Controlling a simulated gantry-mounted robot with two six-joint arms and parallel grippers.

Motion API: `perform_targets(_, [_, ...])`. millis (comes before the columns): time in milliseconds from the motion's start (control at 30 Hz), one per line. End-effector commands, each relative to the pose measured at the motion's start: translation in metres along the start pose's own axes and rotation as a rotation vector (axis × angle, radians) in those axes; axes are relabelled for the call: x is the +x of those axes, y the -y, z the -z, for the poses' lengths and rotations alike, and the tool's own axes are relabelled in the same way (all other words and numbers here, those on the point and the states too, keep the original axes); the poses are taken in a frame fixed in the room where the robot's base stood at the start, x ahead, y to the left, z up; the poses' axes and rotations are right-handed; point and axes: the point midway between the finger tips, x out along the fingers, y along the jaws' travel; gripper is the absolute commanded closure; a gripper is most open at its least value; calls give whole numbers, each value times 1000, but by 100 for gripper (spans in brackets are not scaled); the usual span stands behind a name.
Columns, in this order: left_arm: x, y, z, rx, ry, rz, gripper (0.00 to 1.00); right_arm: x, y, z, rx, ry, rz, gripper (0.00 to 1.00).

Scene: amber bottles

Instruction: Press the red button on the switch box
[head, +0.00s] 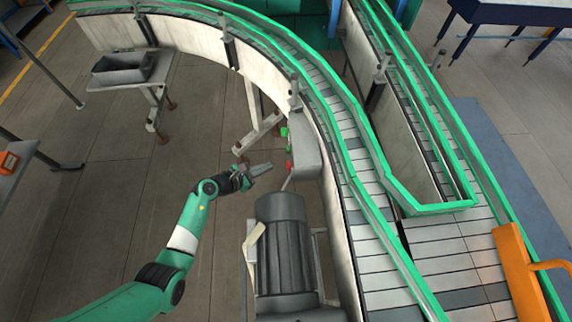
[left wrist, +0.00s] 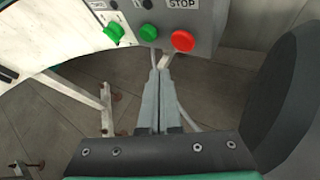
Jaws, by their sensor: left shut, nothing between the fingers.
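The grey switch box (head: 304,140) is fixed to the side of the curved conveyor. In the left wrist view the switch box (left wrist: 208,20) fills the top, with a STOP label above the round red button (left wrist: 183,41). A round green button (left wrist: 148,33) and a green switch knob (left wrist: 114,33) are to its left. The red button also shows small in the head view (head: 289,165). My left gripper (head: 268,167) is shut and empty, its fingertips (left wrist: 160,73) just below the buttons in the wrist picture, between green and red. Contact is not visible. My right gripper is not in view.
A dark grey motor (head: 281,245) stands just below the switch box and close to my left gripper. The conveyor (head: 370,185) with green rails curves behind the box. A small stand with a dark tray (head: 122,68) is at upper left. Open floor lies left of my arm.

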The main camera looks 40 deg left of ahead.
Motion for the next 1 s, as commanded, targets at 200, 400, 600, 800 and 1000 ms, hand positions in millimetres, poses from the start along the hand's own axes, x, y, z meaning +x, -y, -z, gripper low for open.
perform_targets(200, [-14, -11, 10, -1, 0, -2, 100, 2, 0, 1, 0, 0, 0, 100])
perform_targets(400, [-16, -12, 11, 1, 0, -1, 100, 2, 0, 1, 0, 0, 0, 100])
perform_targets(600, [-16, -12, 11, 0, 0, -1, 100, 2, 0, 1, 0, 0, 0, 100])
perform_targets(800, [-16, -12, 11, 0, 1, -1, 100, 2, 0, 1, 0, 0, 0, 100])
perform_targets(1000, [-15, -12, 11, 0, 0, -1, 100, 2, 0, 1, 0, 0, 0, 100])
